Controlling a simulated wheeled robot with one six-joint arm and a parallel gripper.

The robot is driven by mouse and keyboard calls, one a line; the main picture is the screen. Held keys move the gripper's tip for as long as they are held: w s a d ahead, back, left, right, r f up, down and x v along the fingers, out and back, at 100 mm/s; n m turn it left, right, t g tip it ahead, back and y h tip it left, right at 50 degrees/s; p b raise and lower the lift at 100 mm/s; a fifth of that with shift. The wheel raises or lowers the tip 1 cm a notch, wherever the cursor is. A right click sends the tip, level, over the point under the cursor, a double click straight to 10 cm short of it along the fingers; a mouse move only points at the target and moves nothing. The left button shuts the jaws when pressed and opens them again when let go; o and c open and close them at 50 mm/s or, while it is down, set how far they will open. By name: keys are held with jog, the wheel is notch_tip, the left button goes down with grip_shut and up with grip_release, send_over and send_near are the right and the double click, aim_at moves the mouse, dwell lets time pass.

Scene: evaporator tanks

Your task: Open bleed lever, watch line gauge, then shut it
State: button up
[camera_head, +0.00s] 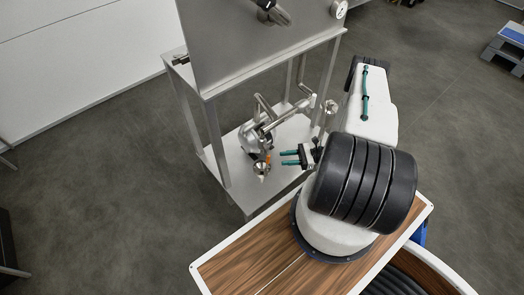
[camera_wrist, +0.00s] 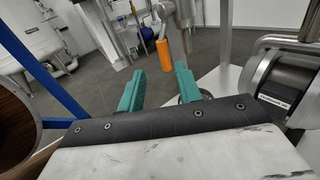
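The bleed lever, with an orange grip (camera_wrist: 164,52), shows upright in the wrist view, ahead of and between my fingertips. In the head view a small bit of its orange (camera_head: 268,158) shows beside the pump on the stand's lower shelf. My gripper (camera_head: 284,158) has teal fingers, spread apart, pointing left toward the lever with a small gap. In the wrist view my gripper (camera_wrist: 160,70) is open and empty; no contact with the lever is visible. A round white gauge (camera_head: 339,8) sits at the tank's upper right edge; its reading is too small to tell.
A steel tank (camera_head: 250,45) stands on a framed stand above the shelf (camera_head: 227,155). A silver pump (camera_head: 257,137) with bent pipes is close behind the lever; its dark motor (camera_wrist: 283,85) is right of my gripper. A stand leg (camera_head: 216,140) rises left.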

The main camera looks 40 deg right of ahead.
aim_at(268, 158)
jog(key=x, duration=0.8)
jog(key=shift+w+d, duration=0.15)
jog(key=shift+w, duration=0.2)
grip_shut()
